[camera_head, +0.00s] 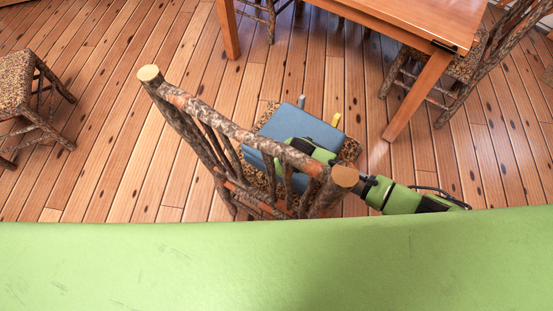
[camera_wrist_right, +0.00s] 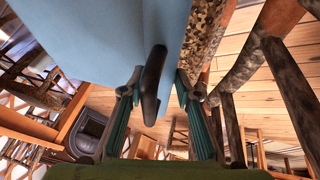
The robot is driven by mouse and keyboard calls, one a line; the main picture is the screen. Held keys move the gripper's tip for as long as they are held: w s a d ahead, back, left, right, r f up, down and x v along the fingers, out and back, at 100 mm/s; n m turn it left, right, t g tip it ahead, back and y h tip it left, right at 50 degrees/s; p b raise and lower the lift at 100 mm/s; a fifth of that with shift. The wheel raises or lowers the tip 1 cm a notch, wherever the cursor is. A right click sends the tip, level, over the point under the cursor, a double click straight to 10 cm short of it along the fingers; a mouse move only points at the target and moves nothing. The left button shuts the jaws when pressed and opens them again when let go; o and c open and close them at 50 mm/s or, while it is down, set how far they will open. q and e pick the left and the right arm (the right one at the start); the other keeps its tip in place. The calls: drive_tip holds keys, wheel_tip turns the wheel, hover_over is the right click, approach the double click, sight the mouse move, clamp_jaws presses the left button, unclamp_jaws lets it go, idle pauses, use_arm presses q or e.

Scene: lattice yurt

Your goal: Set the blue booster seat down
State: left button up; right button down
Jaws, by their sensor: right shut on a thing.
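The blue booster seat (camera_head: 299,121) is over the patterned seat of a log-framed chair (camera_head: 205,102), seen through and past its backrest. I cannot tell whether it rests fully on the chair. My right gripper (camera_head: 303,148) reaches in from the right at the booster's near side, partly hidden by the backrest. In the right wrist view the booster (camera_wrist_right: 95,35) fills the upper part, and my right gripper (camera_wrist_right: 158,90) is shut on it, with a dark curved piece between the fingers. The patterned chair seat (camera_wrist_right: 204,35) shows close beside it. My left gripper is out of view.
A wooden table (camera_head: 400,22) stands at the upper right, with another log chair (camera_head: 465,65) beside it. A patterned stool (camera_head: 15,85) is at the far left. Plank floor (camera_head: 95,130) is clear between them. My green body covers the bottom.

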drive_tip(key=shift+w+a, duration=0.1)
drive_tip(key=shift+w, duration=0.1)
idle(0.5)
drive_tip(key=c, duration=1.4)
unclamp_jaws()
drive_tip(key=shift+c, duration=0.2)
drive_tip(key=shift+s+f, duration=0.3)
drive_tip(key=shift+s, duration=0.05)
drive_tip(key=v, duration=1.2)
drive_tip(key=shift+r, duration=0.2)
drive_tip(key=shift+w, duration=0.15)
